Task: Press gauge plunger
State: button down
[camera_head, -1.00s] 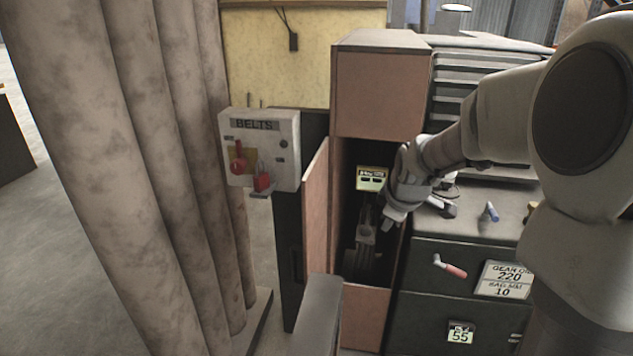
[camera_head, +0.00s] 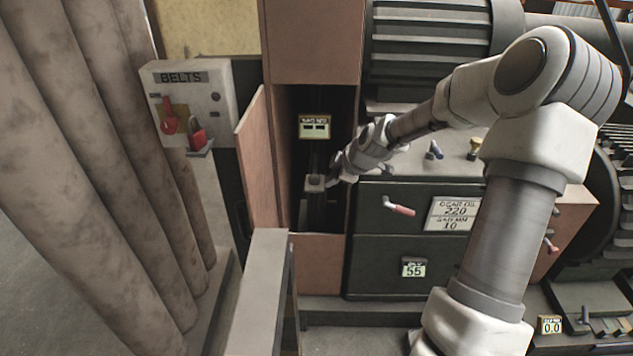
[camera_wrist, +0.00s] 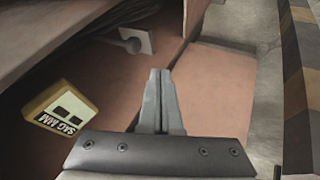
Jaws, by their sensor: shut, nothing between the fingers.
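The yellow-framed gauge display (camera_head: 314,127) sits inside the open recess of the tall pinkish cabinet; it also shows in the wrist view at lower left, marked SAG MM (camera_wrist: 62,108). A grey block on an upright post (camera_head: 315,183) stands below the display. In the wrist view a small grey knob with a rod (camera_wrist: 132,46) sits against a pale bracket; I cannot tell for sure which part is the plunger. My gripper (camera_head: 332,187) is at the recess opening, just right of the grey block. Its fingers are shut and empty in the wrist view (camera_wrist: 160,75); contact with anything cannot be told.
The cabinet's open door (camera_head: 254,150) stands left of the recess. A BELTS box (camera_head: 190,105) with red switch and padlock is further left. A green drawer unit (camera_head: 385,245) stands to the right, with a red-handled crank (camera_head: 400,209). A grey beam (camera_head: 258,290) lies in front.

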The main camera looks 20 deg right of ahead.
aim_at(317, 179)
jog(key=x, duration=0.3)
jog(key=w+b+x, duration=0.1)
jog(key=x, duration=0.3)
jog(key=d+r+x, duration=0.1)
jog(key=x, duration=0.3)
jog(key=shift+w+d+f, duration=0.1)
jog(key=shift+w+f, duration=0.05)
jog(key=shift+w, duration=0.35)
jog(key=shift+w+d, duration=0.25)
jog(key=shift+w, duration=0.3)
jog(key=shift+b, duration=0.35)
jog(key=shift+w+d+f+b, duration=0.1)
jog(key=shift+w+d+b, duration=0.3)
jog(key=shift+w+b, duration=0.4)
jog(key=shift+w, duration=0.1)
